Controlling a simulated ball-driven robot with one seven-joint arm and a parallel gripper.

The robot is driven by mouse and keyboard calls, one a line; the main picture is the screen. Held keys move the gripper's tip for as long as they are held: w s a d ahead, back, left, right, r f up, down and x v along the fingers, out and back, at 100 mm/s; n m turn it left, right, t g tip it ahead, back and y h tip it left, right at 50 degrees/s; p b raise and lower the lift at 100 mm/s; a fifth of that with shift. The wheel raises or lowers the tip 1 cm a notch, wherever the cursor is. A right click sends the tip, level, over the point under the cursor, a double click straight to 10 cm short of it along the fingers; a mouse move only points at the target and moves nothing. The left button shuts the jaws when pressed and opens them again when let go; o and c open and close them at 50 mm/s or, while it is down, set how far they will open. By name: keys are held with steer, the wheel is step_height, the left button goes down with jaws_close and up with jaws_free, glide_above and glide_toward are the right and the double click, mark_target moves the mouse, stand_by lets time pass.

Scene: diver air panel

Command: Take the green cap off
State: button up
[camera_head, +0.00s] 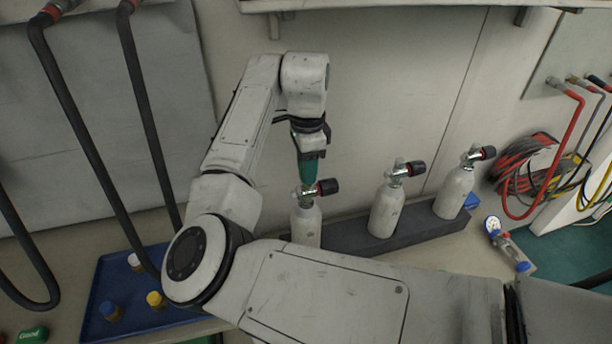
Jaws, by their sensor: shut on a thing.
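The green cap (308,172) is upright at the top of the left white cylinder (306,224). My gripper (309,157) points down from above and is shut on the cap's upper part. The cap's lower end meets the metal valve (306,192) in the picture; I cannot tell whether it is seated or just clear of it. The valve's black knob (328,187) sticks out to the right. My arm hides the cylinder's lower part.
Two more white cylinders, a middle one (385,211) and a right one (455,194), stand along a dark rack (350,235). A blue tray (100,285) holds white, blue and yellow caps at lower left. Black hoses (75,125) hang at left. A gauge (493,226) lies at right.

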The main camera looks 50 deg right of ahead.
steer(key=s+a+b, duration=0.2)
steer(key=s+a, duration=0.8)
steer(key=s, duration=0.4)
steer(key=shift+s+f, duration=0.15)
steer(key=shift+s, duration=0.15)
